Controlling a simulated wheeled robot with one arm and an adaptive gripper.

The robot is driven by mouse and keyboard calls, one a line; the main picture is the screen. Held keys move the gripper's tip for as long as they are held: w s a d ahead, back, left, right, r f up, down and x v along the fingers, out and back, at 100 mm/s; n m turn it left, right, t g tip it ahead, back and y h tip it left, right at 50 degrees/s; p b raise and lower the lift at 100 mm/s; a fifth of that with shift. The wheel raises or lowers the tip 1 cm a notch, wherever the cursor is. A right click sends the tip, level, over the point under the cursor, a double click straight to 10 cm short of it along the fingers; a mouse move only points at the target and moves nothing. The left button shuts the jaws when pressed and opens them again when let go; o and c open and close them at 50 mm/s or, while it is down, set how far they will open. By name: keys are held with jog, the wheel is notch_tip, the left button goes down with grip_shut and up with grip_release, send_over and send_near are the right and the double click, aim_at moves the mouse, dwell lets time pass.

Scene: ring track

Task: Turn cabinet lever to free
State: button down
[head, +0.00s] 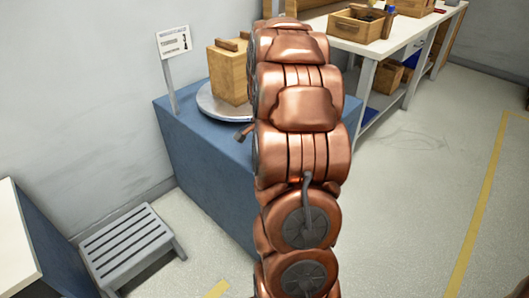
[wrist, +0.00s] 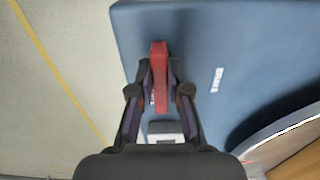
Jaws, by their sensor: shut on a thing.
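A red lever (wrist: 159,62) stands over the top of the blue cabinet (wrist: 190,40) in the wrist view. Its bar runs up and down the picture. My gripper (wrist: 160,88) is shut on the lever, with one dark finger on each side of it. A small white marking (wrist: 217,80) lies on the cabinet top to the right of the lever, too small to read. A pale plate (wrist: 166,132) shows between the finger bases, partly hidden. In the head view the cabinet (head: 205,165) is partly covered by my copper arm, which hides the lever and my gripper.
A round grey turntable (head: 222,112) with a wooden box (head: 229,75) stands on the cabinet. A sign (head: 173,42) stands at its back corner. A grey step stool (head: 132,245) is on the floor at left. A white workbench (head: 395,38) is behind; the right floor is clear.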

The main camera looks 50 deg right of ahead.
jog(key=c, duration=1.1)
grip_release()
jog(key=shift+r, duration=0.1)
notch_tip(320, 180, up, 12)
jog(key=shift+f, duration=0.1)
